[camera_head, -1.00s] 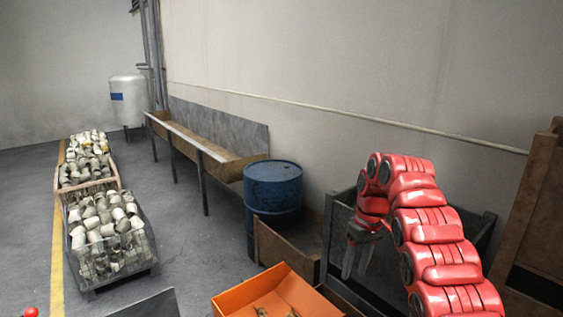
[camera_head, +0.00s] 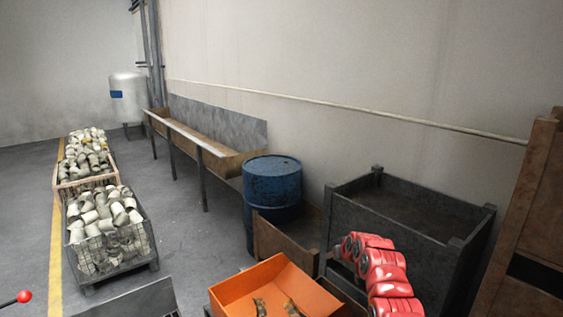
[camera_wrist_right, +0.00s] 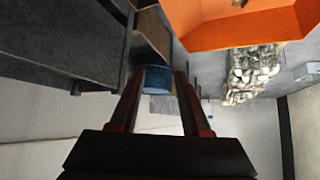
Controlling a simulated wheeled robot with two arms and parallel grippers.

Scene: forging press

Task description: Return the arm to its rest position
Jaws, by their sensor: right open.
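My right arm is red and segmented and shows at the lower right of the head view, in front of the dark metal bin (camera_head: 400,215). Its gripper is hidden or too unclear to make out in the head view. In the right wrist view my right gripper (camera_wrist_right: 158,80) is open, with its two dark fingers apart and nothing between them. The blue barrel (camera_wrist_right: 157,80) shows beyond the fingertips, in the background. My left gripper is not in view.
An orange bin (camera_head: 275,290) with a few small brownish parts stands at the bottom centre, left of my right arm. The blue barrel (camera_head: 272,185) stands behind it. Wire crates (camera_head: 110,250) of pale cylinders line the left. A rusty brown structure (camera_head: 525,215) stands at the right edge.

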